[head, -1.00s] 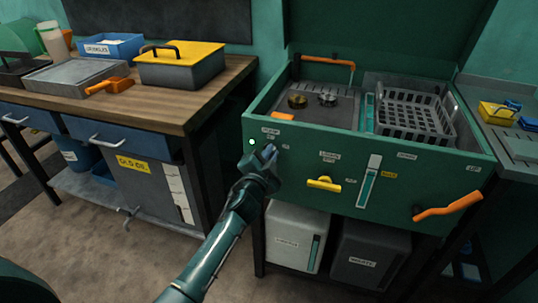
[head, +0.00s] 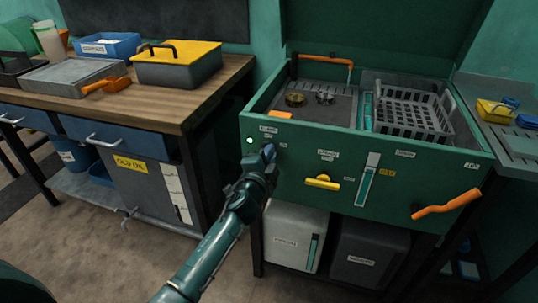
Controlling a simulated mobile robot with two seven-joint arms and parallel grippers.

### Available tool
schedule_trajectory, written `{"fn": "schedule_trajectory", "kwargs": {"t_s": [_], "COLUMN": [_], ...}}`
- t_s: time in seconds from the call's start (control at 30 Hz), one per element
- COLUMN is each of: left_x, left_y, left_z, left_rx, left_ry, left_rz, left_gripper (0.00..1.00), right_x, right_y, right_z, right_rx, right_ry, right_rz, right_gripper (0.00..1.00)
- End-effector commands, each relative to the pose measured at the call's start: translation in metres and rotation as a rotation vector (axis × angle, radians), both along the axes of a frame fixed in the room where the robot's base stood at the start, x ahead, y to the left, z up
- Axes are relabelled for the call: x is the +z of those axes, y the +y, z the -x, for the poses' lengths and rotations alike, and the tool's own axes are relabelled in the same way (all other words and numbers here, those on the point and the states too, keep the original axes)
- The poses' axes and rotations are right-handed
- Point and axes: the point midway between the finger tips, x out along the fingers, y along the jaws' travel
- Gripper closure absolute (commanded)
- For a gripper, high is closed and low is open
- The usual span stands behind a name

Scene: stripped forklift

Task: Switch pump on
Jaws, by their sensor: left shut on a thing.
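The green washing unit (head: 300,160) stands on the right with its lid raised. Small labels mark its front panel, one of them (head: 268,129) at the upper left above my left gripper. A small pale green dot (head: 250,140) shows beside that label. My left gripper (head: 267,154) is at the panel's upper left, shut on what seems to be the pump switch, which its fingers mostly hide. The switch's position cannot be made out. My right gripper is not in view.
A yellow handle (head: 322,182), a level gauge (head: 369,180) and an orange lever (head: 446,204) are on the same panel, right of the gripper. A grey basket (head: 408,108) sits in the open basin. A wooden workbench (head: 160,112) stands to the left.

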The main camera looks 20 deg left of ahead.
Motion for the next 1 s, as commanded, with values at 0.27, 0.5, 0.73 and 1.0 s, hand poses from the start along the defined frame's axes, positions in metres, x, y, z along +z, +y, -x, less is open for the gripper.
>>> {"fn": "schedule_trajectory", "kwargs": {"t_s": [0.27, 0.5, 0.73, 1.0], "left_x": [-0.001, -0.001, -0.001, 0.000], "left_y": [0.000, 0.000, 0.000, 0.002], "left_z": [0.000, 0.000, 0.006, 0.057], "left_rx": [0.000, 0.000, 0.000, 0.000], "left_ry": [0.002, 0.001, 0.001, 0.003], "left_rz": [-0.003, -0.001, -0.001, -0.001], "left_gripper": [0.80, 0.69, 0.69, 0.69], "right_x": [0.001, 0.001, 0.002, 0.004], "right_y": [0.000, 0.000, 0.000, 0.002], "right_z": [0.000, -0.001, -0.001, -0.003], "right_rx": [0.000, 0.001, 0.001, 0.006], "right_ry": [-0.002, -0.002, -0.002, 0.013], "right_rz": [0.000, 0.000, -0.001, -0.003], "right_gripper": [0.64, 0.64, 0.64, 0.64]}}
